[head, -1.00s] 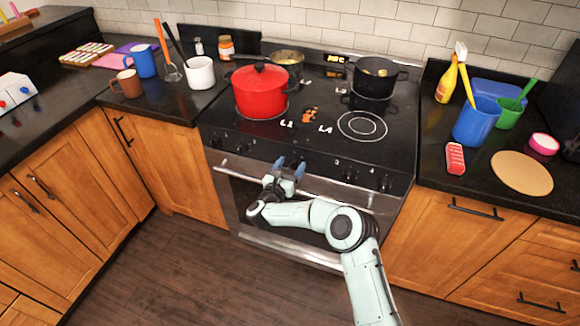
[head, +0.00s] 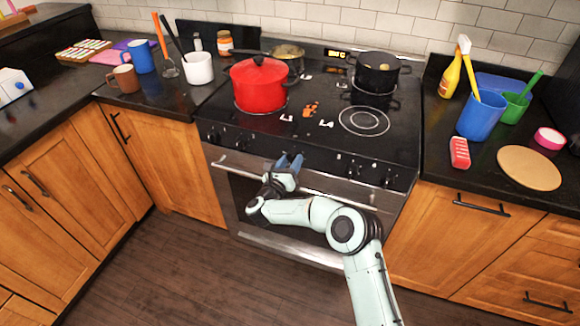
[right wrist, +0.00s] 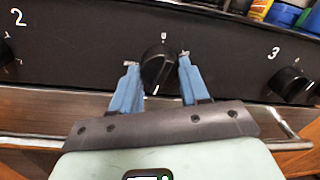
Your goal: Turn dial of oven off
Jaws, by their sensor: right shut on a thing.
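The oven (head: 330,190) has a black front panel with several dials. In the right wrist view a black dial (right wrist: 157,62) sits between the blue fingers of my right gripper (right wrist: 157,75), with a small white mark above it. The gripper is shut on this dial. In the head view my right gripper (head: 288,160) is at the panel, left of its middle, and hides the dial. Another dial (right wrist: 292,82) with a "3" beside it is to the right in the right wrist view. My left gripper is not in view.
A red pot (head: 258,85) and a black pot (head: 376,72) stand on the stove top. The oven handle (head: 335,187) runs just below the dials, close to my gripper. Wooden cabinets flank the oven, and the floor in front is clear.

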